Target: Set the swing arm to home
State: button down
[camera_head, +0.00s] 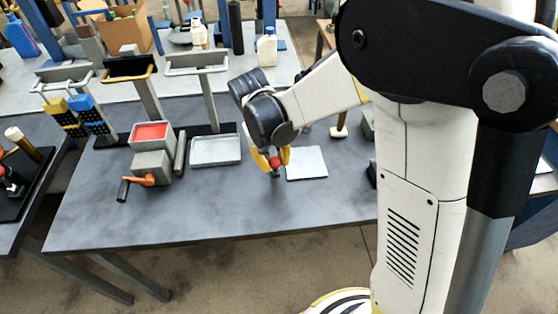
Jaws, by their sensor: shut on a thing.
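My gripper (273,161) is over the middle of the grey table, its yellow fingers pointing down. It is shut around a small red ball knob (275,162), which appears to be the swing arm's knob. The rest of the swing arm is hidden behind my gripper and wrist or too small to make out, so I cannot tell its angle. A pale square plate (307,164) lies on the table just right of the knob.
Left of my gripper are a shallow grey tray (216,165) and a grey box with a red top (150,133). An orange crank (139,181) sticks out in front. Tall posts with trays (197,64) stand behind. The table's front strip (220,220) is clear.

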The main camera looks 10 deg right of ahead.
jog(key=shift+a, duration=0.15)
jog(key=c, duration=1)
grip_release()
jog(key=shift+a, duration=0.1)
notch_tip(320, 180, up, 12)
jog(key=a, duration=0.2)
jog(key=s+d+r+t+y, duration=0.1)
jog(key=s+d+t, duration=0.2)
jog(key=s+d, duration=0.2)
jog(key=s+d+r+t+y, duration=0.1)
jog(key=s+d+t, duration=0.3)
jog(key=s, duration=0.5)
jog(key=shift+d+r+m, duration=0.4)
